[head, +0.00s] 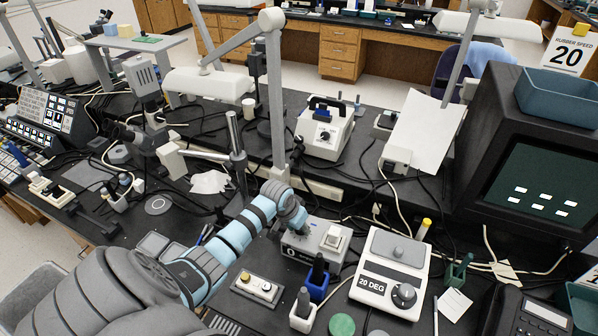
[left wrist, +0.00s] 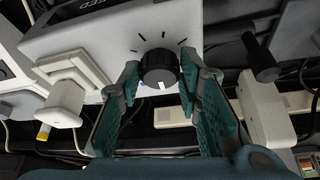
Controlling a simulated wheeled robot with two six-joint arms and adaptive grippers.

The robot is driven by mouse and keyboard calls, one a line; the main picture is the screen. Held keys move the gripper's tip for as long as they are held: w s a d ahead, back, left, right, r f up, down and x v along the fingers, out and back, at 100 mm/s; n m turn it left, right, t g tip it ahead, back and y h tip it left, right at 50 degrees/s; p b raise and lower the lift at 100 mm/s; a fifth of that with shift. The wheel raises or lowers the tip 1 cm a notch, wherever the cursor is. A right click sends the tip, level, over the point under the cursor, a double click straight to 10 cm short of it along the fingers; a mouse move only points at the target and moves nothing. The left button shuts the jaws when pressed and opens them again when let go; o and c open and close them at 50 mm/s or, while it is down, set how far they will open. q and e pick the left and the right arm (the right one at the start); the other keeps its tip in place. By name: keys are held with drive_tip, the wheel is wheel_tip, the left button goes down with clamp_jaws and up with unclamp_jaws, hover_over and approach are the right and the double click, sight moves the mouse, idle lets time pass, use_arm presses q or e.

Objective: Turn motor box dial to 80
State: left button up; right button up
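The motor box (head: 325,238) is a grey box on the black bench, with a white switch on top; it also shows in the left wrist view (left wrist: 100,40), with a dark label reading SPEED upside down. Its black dial (left wrist: 158,68) has tick marks around it, and its white pointer mark faces the bottom of that view. My left gripper (head: 296,232) is at the box and hides the dial in the head view. In the left wrist view its green fingers (left wrist: 160,80) stand open on both sides of the dial, with narrow gaps. My right gripper is not in view.
A white device labelled 20 DEG (head: 390,275) stands right of the motor box. A blue holder (head: 318,284) and a small button box (head: 258,289) stand in front. A sign (head: 566,52) reads RUBBER SPEED 20. Cables run behind.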

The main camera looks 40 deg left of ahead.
use_arm(q)
drive_tip(key=c, duration=0.6)
drive_tip(key=shift+o, duration=0.2)
